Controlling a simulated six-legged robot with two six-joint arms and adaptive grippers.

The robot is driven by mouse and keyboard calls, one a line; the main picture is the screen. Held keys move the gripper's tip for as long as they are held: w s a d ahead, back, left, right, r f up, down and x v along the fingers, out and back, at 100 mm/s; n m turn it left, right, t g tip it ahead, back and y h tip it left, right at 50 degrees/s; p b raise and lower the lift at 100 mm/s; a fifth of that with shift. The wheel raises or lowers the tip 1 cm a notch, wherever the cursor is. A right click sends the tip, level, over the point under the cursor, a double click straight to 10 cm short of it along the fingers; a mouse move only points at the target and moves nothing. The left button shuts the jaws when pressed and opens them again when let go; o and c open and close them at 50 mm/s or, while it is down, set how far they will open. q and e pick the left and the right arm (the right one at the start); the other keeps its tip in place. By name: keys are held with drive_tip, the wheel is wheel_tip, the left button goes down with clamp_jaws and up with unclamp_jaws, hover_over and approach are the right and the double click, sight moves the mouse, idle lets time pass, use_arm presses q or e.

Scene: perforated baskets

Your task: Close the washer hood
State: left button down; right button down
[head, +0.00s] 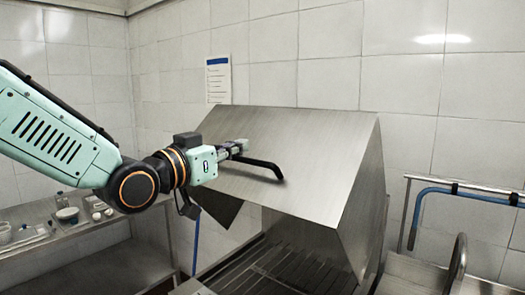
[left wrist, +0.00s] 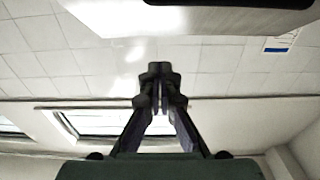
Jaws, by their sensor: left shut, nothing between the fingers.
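The washer hood (head: 290,140) is a large brushed-metal cover at the centre of the head view. It stands raised, with an open gap below its front edge. A black bent handle (head: 262,166) runs across its front face. My left gripper (head: 240,147) is shut and empty, at the upper left of the handle; I cannot tell whether it touches the handle or hood. In the left wrist view its fingers (left wrist: 160,85) are together, with a metal panel, likely the hood (left wrist: 235,20), at the top edge. My right gripper is not in view.
Below the hood is a slatted metal washer bed (head: 280,268). A metal side table (head: 85,240) with small containers stands at left. A blue-and-metal rail (head: 465,190) is at right. A notice (head: 218,80) hangs on the tiled wall behind.

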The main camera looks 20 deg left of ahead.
use_arm(q)
drive_tip(key=w, duration=0.2)
drive_tip(key=p, duration=0.2)
hover_over(267, 164)
drive_tip(key=shift+r, duration=0.1)
drive_tip(key=f, duration=0.2)
drive_tip(key=s+f, duration=0.1)
drive_tip(key=shift+a+f, duration=0.2)
drive_tip(key=shift+a, duration=0.1)
drive_tip(key=shift+s+a+f, duration=0.1)
drive_tip(key=shift+s+f, duration=0.1)
drive_tip(key=shift+f, duration=0.15)
drive_tip(key=shift+w+f, duration=0.1)
